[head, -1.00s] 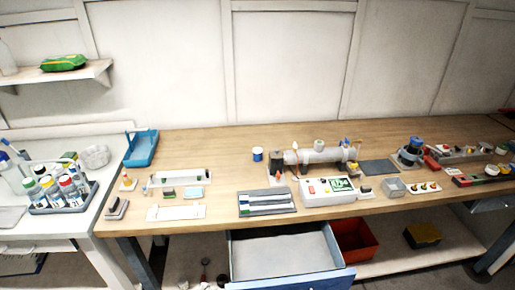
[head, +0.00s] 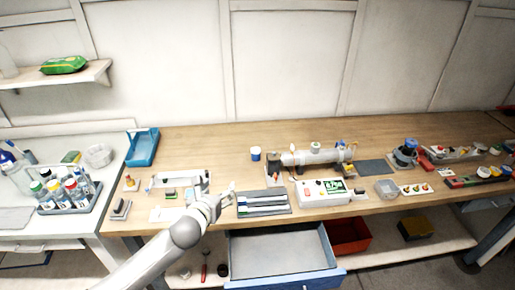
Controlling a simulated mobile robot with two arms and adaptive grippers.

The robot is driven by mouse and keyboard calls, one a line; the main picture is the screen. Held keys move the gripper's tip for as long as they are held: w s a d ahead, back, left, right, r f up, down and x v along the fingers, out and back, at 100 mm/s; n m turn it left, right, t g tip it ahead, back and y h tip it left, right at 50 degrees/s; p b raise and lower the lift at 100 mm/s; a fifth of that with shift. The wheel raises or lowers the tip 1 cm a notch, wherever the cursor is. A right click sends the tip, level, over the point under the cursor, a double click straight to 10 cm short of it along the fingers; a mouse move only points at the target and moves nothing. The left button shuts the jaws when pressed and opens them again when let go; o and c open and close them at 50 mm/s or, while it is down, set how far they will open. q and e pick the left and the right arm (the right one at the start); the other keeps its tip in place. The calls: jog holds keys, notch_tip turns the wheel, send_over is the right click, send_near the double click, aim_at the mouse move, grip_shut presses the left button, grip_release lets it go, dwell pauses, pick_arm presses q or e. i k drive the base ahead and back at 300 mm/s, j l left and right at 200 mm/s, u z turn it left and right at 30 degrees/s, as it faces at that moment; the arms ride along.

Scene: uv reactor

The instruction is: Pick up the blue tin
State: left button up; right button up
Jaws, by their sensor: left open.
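The blue tin (head: 255,154) is a small cylinder with a white top and a blue lower part. It stands upright on the wooden bench (head: 205,142), left of the clear tube apparatus. My left gripper (head: 221,190) is over the front left of the bench. It is open and empty, in front of the tin and to its left, well apart from it. My left arm hides part of the white strip on the bench and some of the bench's front edge. My right gripper is not in view.
The tube reactor (head: 313,156) stands right of the tin, with a dark block (head: 273,162) close to it. A grey tray (head: 263,202) lies in front of the tin. A blue tray (head: 142,148) is at the back left. An open drawer (head: 280,252) juts out below.

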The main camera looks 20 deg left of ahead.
aim_at(255, 151)
jog(key=i, duration=0.85)
